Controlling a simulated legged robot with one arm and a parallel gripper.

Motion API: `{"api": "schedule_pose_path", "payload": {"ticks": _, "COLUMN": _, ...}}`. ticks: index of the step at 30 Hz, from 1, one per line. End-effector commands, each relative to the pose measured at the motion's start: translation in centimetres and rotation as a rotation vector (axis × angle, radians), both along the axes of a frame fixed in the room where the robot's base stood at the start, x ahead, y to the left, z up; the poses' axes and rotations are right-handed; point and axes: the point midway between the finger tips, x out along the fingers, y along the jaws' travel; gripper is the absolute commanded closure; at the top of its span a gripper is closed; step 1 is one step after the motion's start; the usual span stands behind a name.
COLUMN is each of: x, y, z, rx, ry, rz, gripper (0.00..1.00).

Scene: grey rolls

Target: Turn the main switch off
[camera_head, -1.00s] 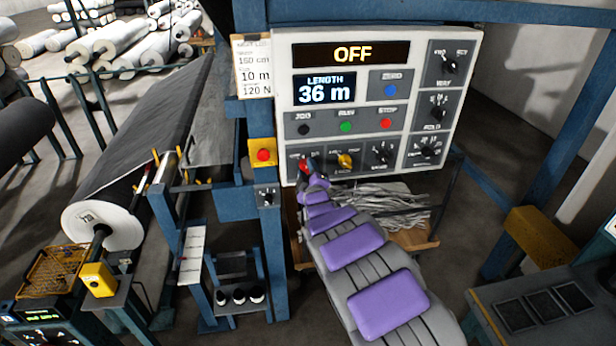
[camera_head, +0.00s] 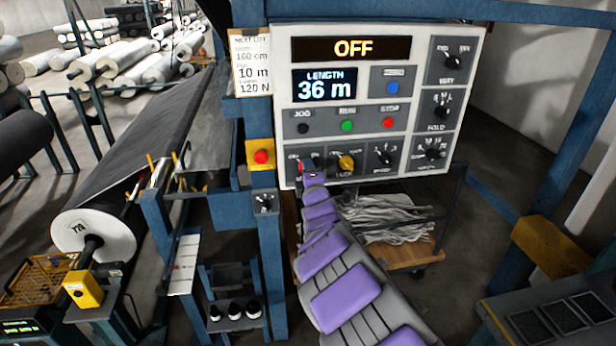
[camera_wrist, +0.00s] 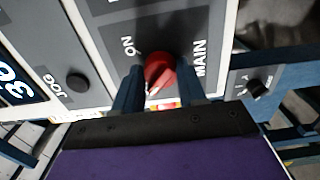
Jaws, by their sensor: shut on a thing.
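The main switch is a red rotary knob (camera_wrist: 161,68) on the grey panel, beside the labels ON and MAIN in the wrist view. In the head view it is at the panel's lower left, mostly covered by my gripper (camera_head: 312,168). In the wrist view my gripper (camera_wrist: 163,84) has its two dark blue fingers on either side of the knob, shut on it. A white mark shows on the knob's lower edge. The OFF label is not visible there. The panel's top display (camera_head: 353,48) reads OFF.
The white control panel (camera_head: 475,110) also carries a yellow knob (camera_head: 346,162), several black knobs and coloured buttons. A red button on a yellow box (camera_head: 261,157) sits left of it on a blue post. A cart with grey strips (camera_head: 385,220) stands below.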

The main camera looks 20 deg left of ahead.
Motion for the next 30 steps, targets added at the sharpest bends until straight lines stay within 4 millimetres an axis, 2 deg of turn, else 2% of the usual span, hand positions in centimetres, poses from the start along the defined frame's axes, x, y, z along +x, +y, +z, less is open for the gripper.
{"api": "schedule_pose_path", "payload": {"ticks": 12, "x": 0.02, "y": 0.00, "z": 0.20, "rx": -0.004, "ry": -0.006, "rz": 0.000, "gripper": 0.90}}
{"api": "schedule_pose_path", "payload": {"ticks": 13, "x": 0.02, "y": 0.00, "z": 0.21, "rx": -0.004, "ry": -0.007, "rz": 0.000, "gripper": 0.58}}
{"api": "schedule_pose_path", "payload": {"ticks": 18, "x": -0.04, "y": 0.01, "z": 0.17, "rx": -0.004, "ry": -0.006, "rz": 0.000, "gripper": 0.41}}
{"api": "schedule_pose_path", "payload": {"ticks": 21, "x": -0.14, "y": -0.05, "z": 0.22, "rx": -0.004, "ry": -0.006, "rz": 0.000, "gripper": 0.34}}
{"api": "schedule_pose_path", "payload": {"ticks": 30, "x": -0.35, "y": -0.42, "z": 0.27, "rx": -0.003, "ry": -0.004, "rz": 0.000, "gripper": 0.34}}
